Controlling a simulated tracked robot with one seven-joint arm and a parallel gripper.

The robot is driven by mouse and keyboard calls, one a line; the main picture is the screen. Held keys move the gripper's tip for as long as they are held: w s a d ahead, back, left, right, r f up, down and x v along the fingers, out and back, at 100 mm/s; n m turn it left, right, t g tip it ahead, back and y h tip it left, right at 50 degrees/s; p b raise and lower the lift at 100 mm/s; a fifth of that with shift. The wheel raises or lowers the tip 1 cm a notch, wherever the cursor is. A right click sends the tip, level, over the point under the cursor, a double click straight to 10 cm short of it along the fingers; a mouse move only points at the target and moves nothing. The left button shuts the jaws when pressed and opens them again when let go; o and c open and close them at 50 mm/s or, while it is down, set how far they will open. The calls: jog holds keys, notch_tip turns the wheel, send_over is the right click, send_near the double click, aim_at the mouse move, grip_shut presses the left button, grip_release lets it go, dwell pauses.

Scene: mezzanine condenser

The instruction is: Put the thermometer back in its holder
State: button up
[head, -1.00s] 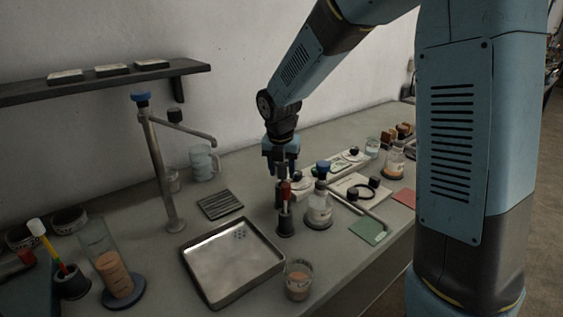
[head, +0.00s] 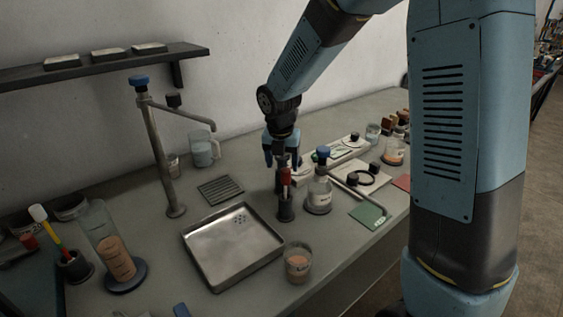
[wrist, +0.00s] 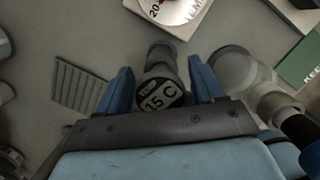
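My gripper (head: 282,160) points down over the bench, its blue fingers spread. In the wrist view, a dark round head marked "15 C" (wrist: 162,95) lies between the fingers, with a gap showing at least on its right. I take it for the thermometer's head. In the head view, an upright red-topped piece (head: 286,177) shows just below the gripper, above a black cup-like holder (head: 286,208) on the bench. Whether that red piece belongs to the thermometer is unclear. A dark cylinder (wrist: 160,54) shows beyond the round head in the wrist view.
A labelled flask (head: 319,197) stands close to the right of the holder. A metal tray (head: 232,248) lies to its left and a small beaker (head: 298,262) in front. A metal stand (head: 160,165) rises at back left. A green card (head: 368,214) lies to the right.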

jog(key=shift+o, duration=0.7)
notch_tip(320, 180, up, 13)
jog(key=s, duration=0.2)
jog(key=s+d+r+m+t, duration=0.1)
jog(key=s+d+m, duration=0.5)
jog(key=m, duration=0.5)
jog(key=s+d+r+m+t, duration=0.1)
jog(key=s+d+r+m, duration=0.1)
jog(key=s+d+m, duration=0.4)
jog(key=s+d+r+m+t, duration=0.1)
jog(key=s+d+r+m, duration=0.1)
jog(key=s+d+m, duration=0.4)
jog(key=shift+s+d+r+m+y, duration=0.25)
jog(key=shift+s+m, duration=2.5)
jog(key=shift+m, duration=2.05)
jog(key=shift+a, duration=0.1)
